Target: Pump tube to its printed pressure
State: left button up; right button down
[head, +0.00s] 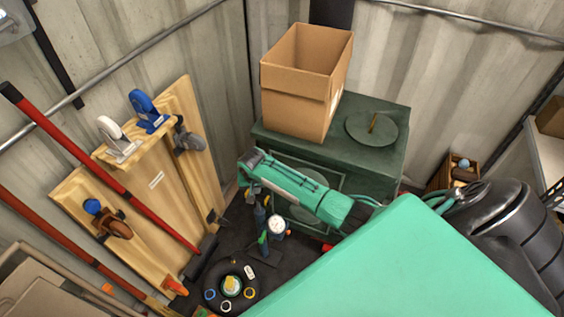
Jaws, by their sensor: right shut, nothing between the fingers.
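A black ring-shaped tube (213,274) lies on the dark floor at the bottom centre, with a yellow-topped piece and several small coloured rings on or inside it. Any printed pressure is too small to read. Just right of it stands what looks like a small pump (263,246), dark with blue and green parts. A round white gauge (277,226) is beside it; its reading is not legible. My right gripper (261,214) points down just above the pump, shut and empty. I cannot tell whether it touches the pump. My left gripper is out of view.
A dark green cabinet (382,172) stands behind, bearing an open cardboard box (296,105) and a round lid (371,128). A wooden tool board (180,205) leans at left, with red-handled tools (95,165) before it. A small wooden crate (441,178) sits at right.

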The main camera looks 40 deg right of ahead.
aim_at(261, 197)
dwell(0.4)
notch_tip(261, 197, down, 2)
jog(key=shift+f+b, duration=0.1)
jog(key=shift+b, duration=0.5)
jog(key=f+b, duration=0.1)
jog(key=f, duration=0.1)
jog(key=f+b, duration=0.1)
jog(key=d+f+b, duration=0.1)
jog(key=f, duration=0.1)
jog(key=shift+s+f, duration=0.3)
jog(key=shift+s, duration=0.1)
jog(key=shift+r, duration=0.3)
jog(key=r+p, duration=0.1)
jog(key=w+a+r+p, duration=0.1)
jog(key=r+p, duration=0.1)
jog(key=a+r+p, duration=0.1)
jog(key=p, duration=0.1)
jog(key=shift+w+a+r, duration=0.2)
jog(key=shift+w+r, duration=0.1)
jog(key=shift+w, duration=0.05)
jog(key=shift+s+d+r, duration=0.1)
jog(key=shift+d, duration=0.1)
jog(key=shift+r, duration=0.1)
